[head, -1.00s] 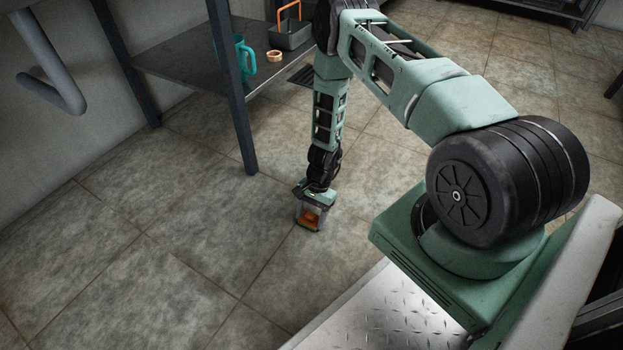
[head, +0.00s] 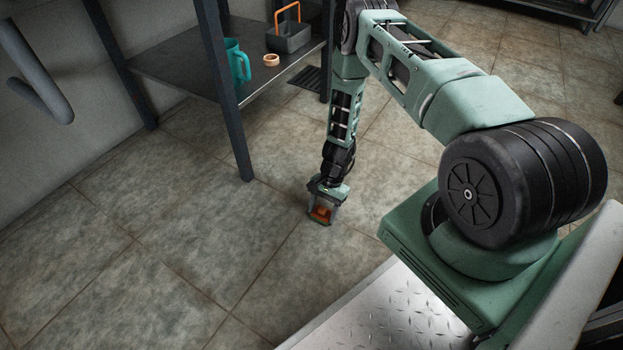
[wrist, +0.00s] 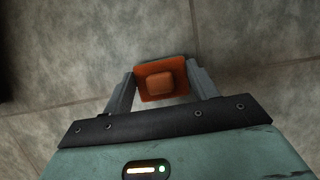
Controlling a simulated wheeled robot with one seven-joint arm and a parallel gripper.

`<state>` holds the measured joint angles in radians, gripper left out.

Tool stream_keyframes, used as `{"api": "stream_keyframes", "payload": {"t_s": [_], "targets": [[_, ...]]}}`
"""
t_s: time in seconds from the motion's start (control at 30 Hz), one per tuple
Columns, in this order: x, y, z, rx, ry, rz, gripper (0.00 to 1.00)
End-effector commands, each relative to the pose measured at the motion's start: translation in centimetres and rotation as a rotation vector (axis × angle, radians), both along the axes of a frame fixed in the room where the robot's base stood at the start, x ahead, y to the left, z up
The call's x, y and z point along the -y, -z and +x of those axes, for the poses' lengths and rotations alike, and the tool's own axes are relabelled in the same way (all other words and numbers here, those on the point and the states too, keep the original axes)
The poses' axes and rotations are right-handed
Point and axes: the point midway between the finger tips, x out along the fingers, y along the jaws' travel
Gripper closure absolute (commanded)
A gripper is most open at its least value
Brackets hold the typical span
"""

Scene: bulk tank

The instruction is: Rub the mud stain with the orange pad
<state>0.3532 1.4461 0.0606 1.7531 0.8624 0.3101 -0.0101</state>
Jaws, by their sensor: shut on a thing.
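My gripper (head: 322,213) points down close to the tiled floor, in the middle of the head view. It is shut on the orange pad (wrist: 160,83), which has a square base and a raised block between the fingers. The pad also shows in the head view (head: 321,214), at or just above the floor; I cannot tell if it touches. No distinct mud stain stands out; the floor tiles are mottled all over, and the floor right under the pad is hidden.
A dark metal shelf unit (head: 190,62) stands at the upper left, with a teal jug (head: 236,62), a tan ring (head: 271,60) and a grey caddy with an orange handle (head: 289,38) on it. A floor drain grate (head: 309,78) lies behind. Open tiled floor (head: 150,240) lies at left.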

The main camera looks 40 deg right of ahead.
Motion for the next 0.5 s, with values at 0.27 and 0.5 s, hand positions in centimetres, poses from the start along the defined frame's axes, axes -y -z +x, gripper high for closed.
{"api": "stream_keyframes", "payload": {"t_s": [0.27, 0.5], "targets": [[0.2, -3.2, 0.1, 0.001, -0.003, -0.001, 0.63], [0.1, -5.4, 0.3, 0.001, -0.007, 0.000, 0.63]]}}
